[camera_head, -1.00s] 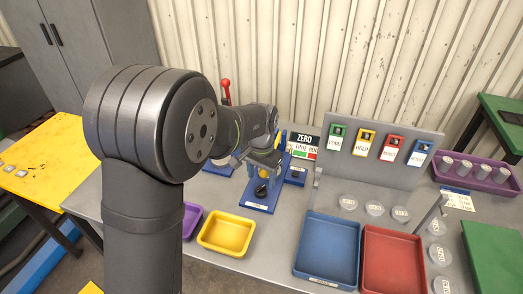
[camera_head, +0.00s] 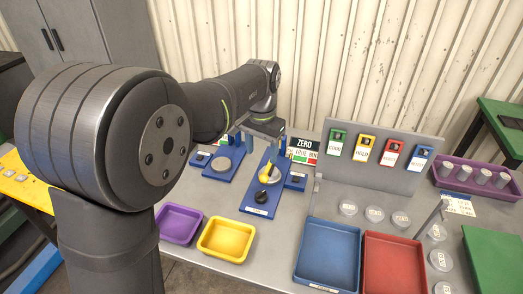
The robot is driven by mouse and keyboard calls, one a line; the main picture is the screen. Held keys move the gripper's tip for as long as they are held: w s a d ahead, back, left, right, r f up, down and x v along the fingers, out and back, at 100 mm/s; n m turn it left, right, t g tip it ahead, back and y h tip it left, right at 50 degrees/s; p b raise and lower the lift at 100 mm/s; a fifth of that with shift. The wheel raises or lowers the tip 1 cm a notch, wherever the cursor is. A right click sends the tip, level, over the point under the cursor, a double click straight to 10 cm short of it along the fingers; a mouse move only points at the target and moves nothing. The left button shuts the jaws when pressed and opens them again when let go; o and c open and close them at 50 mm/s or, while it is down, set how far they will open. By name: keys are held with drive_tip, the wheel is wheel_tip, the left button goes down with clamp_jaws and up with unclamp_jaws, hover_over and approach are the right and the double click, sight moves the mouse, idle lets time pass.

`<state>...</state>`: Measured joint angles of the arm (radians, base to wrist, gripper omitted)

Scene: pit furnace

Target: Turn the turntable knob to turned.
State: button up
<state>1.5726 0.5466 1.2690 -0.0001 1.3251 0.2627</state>
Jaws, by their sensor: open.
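A blue base plate (camera_head: 258,209) on the grey bench holds a round pale and yellow part with a black knob (camera_head: 262,196) at its front. A second blue plate (camera_head: 218,176) to its left bears a flat grey disc (camera_head: 228,166). I cannot tell for sure which of the two is the turntable. My gripper (camera_head: 261,140) is open above the rear of these plates, behind the black knob and apart from it. Its fingertips are small and hard to tell from the blue posts of the fixtures.
A purple tray (camera_head: 160,238) and a yellow tray (camera_head: 206,251) stand in front. Blue (camera_head: 301,277) and red (camera_head: 369,284) trays lie to the right. A grey upright panel (camera_head: 425,143) with coloured tags and a ZERO sign (camera_head: 304,144) stand behind.

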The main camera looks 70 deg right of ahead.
drive_tip(key=n, duration=0.6)
approach(261, 193)
wheel_tip(261, 193, down, 10)
drive_tip(key=shift+r, duration=0.1)
drive_tip(key=shift+c, duration=0.3)
drive_tip(key=c, duration=0.9)
